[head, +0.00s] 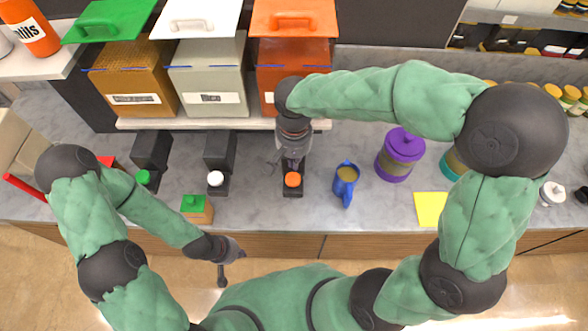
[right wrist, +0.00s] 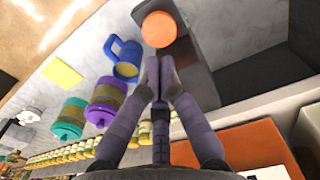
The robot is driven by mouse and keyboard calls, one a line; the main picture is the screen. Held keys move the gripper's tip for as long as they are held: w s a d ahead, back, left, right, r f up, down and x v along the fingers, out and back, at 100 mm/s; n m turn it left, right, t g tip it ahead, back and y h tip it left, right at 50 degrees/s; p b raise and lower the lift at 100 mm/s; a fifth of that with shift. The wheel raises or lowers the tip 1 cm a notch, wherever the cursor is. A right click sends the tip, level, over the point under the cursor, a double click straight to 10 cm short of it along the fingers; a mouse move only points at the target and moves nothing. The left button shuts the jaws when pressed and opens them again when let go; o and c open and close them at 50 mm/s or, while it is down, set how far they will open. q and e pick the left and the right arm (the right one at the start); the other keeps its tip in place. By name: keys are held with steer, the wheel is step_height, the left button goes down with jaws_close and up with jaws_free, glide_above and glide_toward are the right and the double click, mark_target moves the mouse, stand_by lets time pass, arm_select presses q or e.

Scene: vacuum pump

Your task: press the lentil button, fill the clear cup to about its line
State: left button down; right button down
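Three bins stand at the back: brown with a green lid (head: 135,85), grey with a white lid (head: 208,85), and orange (head: 268,75). Their labels are too small to read, so I cannot tell which holds lentils. In front are a green button (head: 144,177), a white button (head: 215,178) and an orange button (head: 292,180). My right gripper (head: 293,165) is just behind the orange button. In the right wrist view its fingertips (right wrist: 160,66) are together, close to the orange button (right wrist: 159,29); contact is unclear. My left gripper (head: 240,254) is low, before the counter. I see no clear cup.
A blue mug (head: 347,174) with tan contents stands right of the orange button. Beyond it are a purple-lidded jar (head: 396,160), a teal jar (head: 453,162) and a yellow note (head: 430,208). A green-topped block (head: 197,207) sits near the counter's front edge.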

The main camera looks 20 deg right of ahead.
mark_target(294, 178)
steer(key=shift+f, duration=2.65)
step_height(294, 178, down, 2)
steer(key=shift+f+b, duration=0.2)
steer(key=shift+b, duration=0.85)
steer(key=shift+s, duration=0.1)
steer(key=shift+s+f, duration=0.1)
steer(key=shift+s, duration=0.1)
stand_by(3.9)
